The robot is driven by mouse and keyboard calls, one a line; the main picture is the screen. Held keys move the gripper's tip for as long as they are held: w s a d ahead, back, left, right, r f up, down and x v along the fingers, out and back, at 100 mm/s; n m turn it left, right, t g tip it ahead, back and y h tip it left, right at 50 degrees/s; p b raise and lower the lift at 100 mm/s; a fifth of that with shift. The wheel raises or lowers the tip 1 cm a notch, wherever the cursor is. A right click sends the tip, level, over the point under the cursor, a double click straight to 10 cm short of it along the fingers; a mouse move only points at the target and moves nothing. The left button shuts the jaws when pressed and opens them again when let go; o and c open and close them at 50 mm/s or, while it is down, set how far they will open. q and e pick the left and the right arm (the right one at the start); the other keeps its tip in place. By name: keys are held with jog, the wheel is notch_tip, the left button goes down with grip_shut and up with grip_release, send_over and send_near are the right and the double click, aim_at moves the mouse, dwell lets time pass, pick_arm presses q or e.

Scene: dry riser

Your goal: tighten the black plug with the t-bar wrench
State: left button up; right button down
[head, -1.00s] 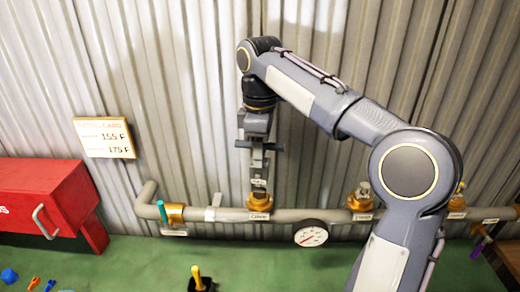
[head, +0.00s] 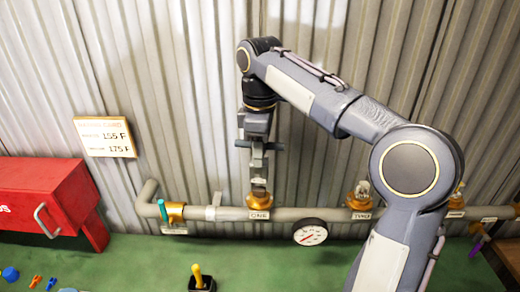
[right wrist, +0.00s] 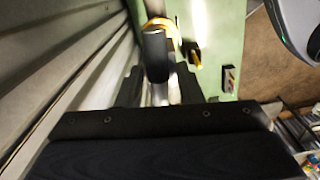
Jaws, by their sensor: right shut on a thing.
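My right gripper (head: 258,146) points down in front of the corrugated wall and is shut on the t-bar wrench. The wrench's dark crossbar (head: 242,144) sticks out on both sides of the fingers. Its grey shaft (head: 258,184) runs down to the brass fitting labelled ONE (head: 260,201) on the pipe. In the right wrist view the dark bar end (right wrist: 155,55) shows between the fingers, with a yellow ring beyond it. I cannot make out the black plug; the wrench's lower end and the fitting overlap there. My left gripper is not in view.
The grey pipe (head: 300,214) runs along the wall with a second fitting labelled TWO (head: 360,196) to the right. A white gauge (head: 310,232) hangs below it. A red box (head: 45,195), a temperature card (head: 105,137) and a yellow-handled object (head: 198,278) stand clear of the gripper.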

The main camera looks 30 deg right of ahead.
jog(key=shift+p, duration=0.3)
jog(key=shift+f+b, duration=1.8)
jog(key=shift+f, duration=0.85)
jog(key=shift+r+m+p, duration=0.2)
jog(key=shift+m+p, duration=0.45)
jog(key=shift+m, duration=0.25)
jog(key=m+p, duration=0.1)
jog(key=m, duration=0.1)
jog(key=shift+m, duration=0.4)
jog(key=shift+f+m, duration=0.15)
jog(key=shift+m, duration=0.45)
